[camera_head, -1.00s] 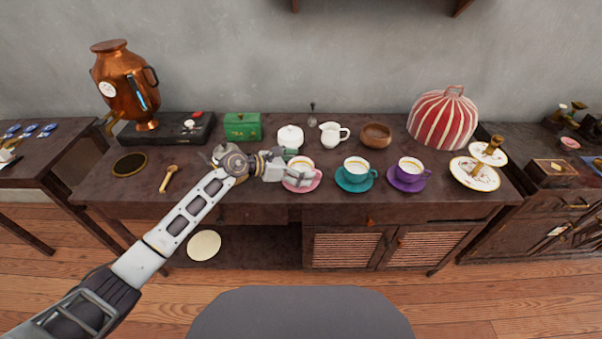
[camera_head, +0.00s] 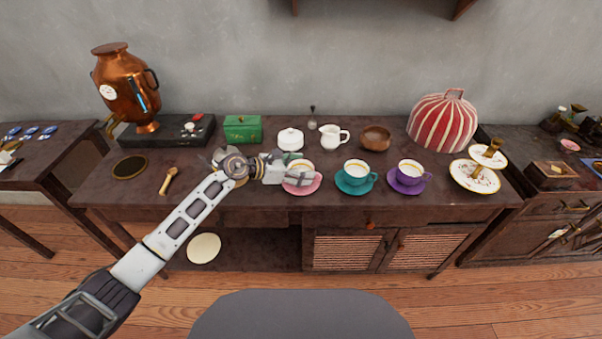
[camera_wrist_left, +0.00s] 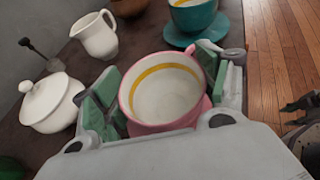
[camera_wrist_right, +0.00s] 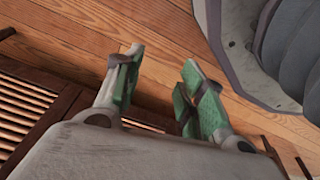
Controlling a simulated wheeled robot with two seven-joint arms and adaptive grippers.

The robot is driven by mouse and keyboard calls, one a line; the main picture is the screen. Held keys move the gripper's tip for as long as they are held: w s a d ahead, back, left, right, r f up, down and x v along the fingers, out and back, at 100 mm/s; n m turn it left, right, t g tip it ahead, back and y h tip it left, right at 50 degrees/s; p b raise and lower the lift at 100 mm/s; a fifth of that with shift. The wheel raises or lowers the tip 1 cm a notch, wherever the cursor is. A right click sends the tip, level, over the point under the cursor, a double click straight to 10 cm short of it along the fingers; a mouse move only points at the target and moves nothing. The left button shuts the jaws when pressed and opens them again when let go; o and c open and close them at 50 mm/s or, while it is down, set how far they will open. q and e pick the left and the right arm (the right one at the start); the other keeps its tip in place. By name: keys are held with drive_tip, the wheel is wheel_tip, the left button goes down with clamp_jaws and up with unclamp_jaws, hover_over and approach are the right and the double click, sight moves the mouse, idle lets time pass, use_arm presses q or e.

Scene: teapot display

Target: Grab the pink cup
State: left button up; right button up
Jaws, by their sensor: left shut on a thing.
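The pink cup (camera_head: 303,167) stands upright on a pink saucer (camera_head: 301,190) near the front of the dark table, left of the teal cup. My left gripper (camera_head: 299,178) reaches in from the left and is shut on the pink cup. In the left wrist view the pink cup (camera_wrist_left: 165,92), white inside with a yellow band, sits between the green-padded fingers (camera_wrist_left: 155,95). The saucer is partly hidden under the cup and fingers. My right gripper (camera_wrist_right: 158,90) shows only in the right wrist view, open and empty, over the wooden floor.
A teal cup (camera_head: 356,170) and a purple cup (camera_head: 410,171) stand on saucers to the right. Behind are a white lidded bowl (camera_head: 290,139), a white jug (camera_head: 333,137), a wooden bowl (camera_head: 376,138) and a green tea box (camera_head: 242,129). A wooden spoon (camera_head: 168,181) lies left.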

use_arm(q)
drive_tip(key=shift+r, duration=0.1)
drive_tip(key=shift+r, duration=0.45)
wheel_tip(320, 180, up, 9)
drive_tip(key=p, duration=0.1)
use_arm(e)
drive_tip(key=s+d+f, duration=0.2)
drive_tip(key=f, duration=0.1)
drive_tip(key=shift+d+f, duration=0.1)
drive_tip(key=shift+d, duration=0.05)
